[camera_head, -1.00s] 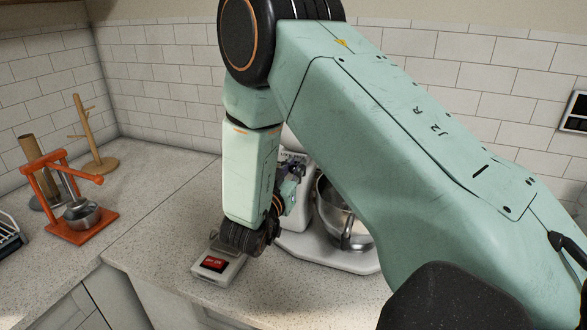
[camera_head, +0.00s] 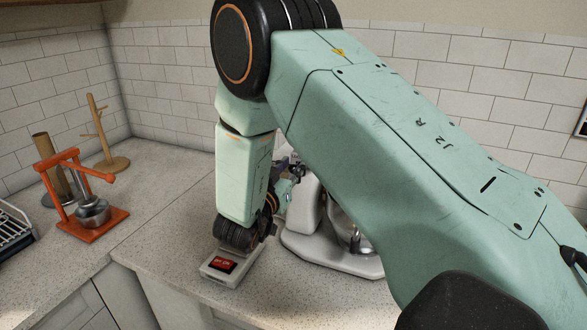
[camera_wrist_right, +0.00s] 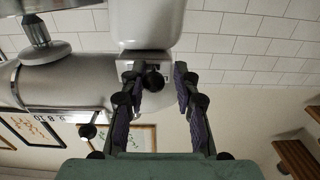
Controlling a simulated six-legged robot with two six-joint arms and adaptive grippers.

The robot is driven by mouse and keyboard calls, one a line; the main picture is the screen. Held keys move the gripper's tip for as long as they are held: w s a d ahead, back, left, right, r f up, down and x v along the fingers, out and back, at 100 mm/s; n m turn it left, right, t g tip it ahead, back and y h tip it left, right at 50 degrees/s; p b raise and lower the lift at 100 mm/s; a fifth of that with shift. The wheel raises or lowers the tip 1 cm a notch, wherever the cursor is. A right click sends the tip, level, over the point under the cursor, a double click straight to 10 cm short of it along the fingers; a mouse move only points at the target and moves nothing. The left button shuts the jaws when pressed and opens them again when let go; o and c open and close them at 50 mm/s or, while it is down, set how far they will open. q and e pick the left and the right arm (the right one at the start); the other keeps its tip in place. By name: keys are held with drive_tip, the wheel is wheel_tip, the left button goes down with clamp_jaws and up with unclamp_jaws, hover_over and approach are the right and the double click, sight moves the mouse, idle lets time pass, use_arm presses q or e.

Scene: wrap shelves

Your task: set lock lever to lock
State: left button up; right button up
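The white stand mixer (camera_head: 304,209) stands on the counter, largely hidden behind my right arm. My right gripper (camera_head: 284,186) is beside the mixer's left side. In the right wrist view the mixer's white body (camera_wrist_right: 145,24) and silver head (camera_wrist_right: 65,82) fill the upper left. My right gripper (camera_wrist_right: 156,90) is open there, with its fingers apart. A round black knob (camera_wrist_right: 153,82), apparently the lock lever's, shows between the fingertips, close to the left finger. I cannot tell whether they touch or how the lever is set. My left gripper is not in view.
A white box with a red display (camera_head: 222,264) sits on the counter just below my right forearm. An orange press (camera_head: 82,205) and a wooden mug tree (camera_head: 104,140) stand at the left. The mixer's metal bowl (camera_head: 345,230) is partly hidden.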

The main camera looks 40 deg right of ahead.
drive_tip(key=shift+o, duration=0.6)
drive_tip(key=shift+a, duration=0.1)
drive_tip(key=shift+s, duration=0.25)
drive_tip(key=v, duration=0.7)
drive_tip(key=shift+w+a, duration=0.15)
